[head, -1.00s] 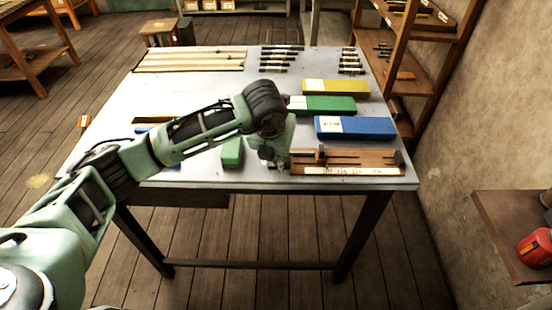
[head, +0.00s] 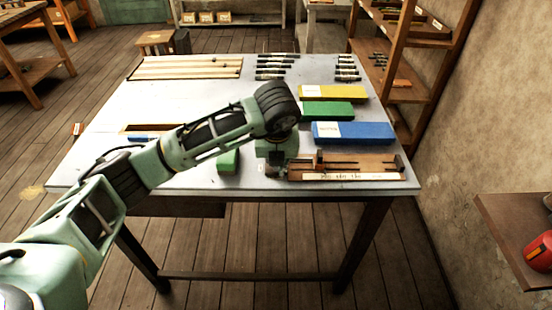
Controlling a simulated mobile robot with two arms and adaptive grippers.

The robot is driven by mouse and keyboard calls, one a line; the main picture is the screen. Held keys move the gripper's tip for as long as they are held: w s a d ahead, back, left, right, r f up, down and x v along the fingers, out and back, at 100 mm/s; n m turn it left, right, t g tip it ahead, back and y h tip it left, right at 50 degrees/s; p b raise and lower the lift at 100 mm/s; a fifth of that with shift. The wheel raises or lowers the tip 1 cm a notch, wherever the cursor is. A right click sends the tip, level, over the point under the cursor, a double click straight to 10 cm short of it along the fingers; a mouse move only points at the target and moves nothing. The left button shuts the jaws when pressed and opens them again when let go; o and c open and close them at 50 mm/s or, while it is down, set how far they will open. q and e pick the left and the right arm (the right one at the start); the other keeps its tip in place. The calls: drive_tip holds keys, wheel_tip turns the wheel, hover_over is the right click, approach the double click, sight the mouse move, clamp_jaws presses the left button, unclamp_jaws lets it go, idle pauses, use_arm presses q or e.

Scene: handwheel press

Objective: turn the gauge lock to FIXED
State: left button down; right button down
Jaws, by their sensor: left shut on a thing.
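The wooden gauge (head: 345,160) lies along the front right of the table, with a pale lettered strip (head: 350,177) on its front face and dark rods on top. An upright brown block (head: 319,160) stands near its left end. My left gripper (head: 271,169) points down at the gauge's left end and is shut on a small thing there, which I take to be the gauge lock. The gripper and wrist hide most of the lock, so its setting cannot be read. My right gripper is out of view.
A blue box (head: 370,133), a green box (head: 328,111) and a yellow box (head: 345,92) lie behind the gauge. Dark rods and pale strips lie at the table's back. The table's (head: 180,105) left middle is mostly clear.

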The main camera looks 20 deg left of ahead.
use_arm(q)
drive_tip(key=c, duration=1.8)
unclamp_jaws()
drive_tip(key=shift+r, duration=0.1)
drive_tip(key=v, duration=1.1)
drive_tip(key=shift+s+r, duration=0.25)
drive_tip(key=shift+r, duration=0.1)
drive_tip(key=shift+d, duration=0.2)
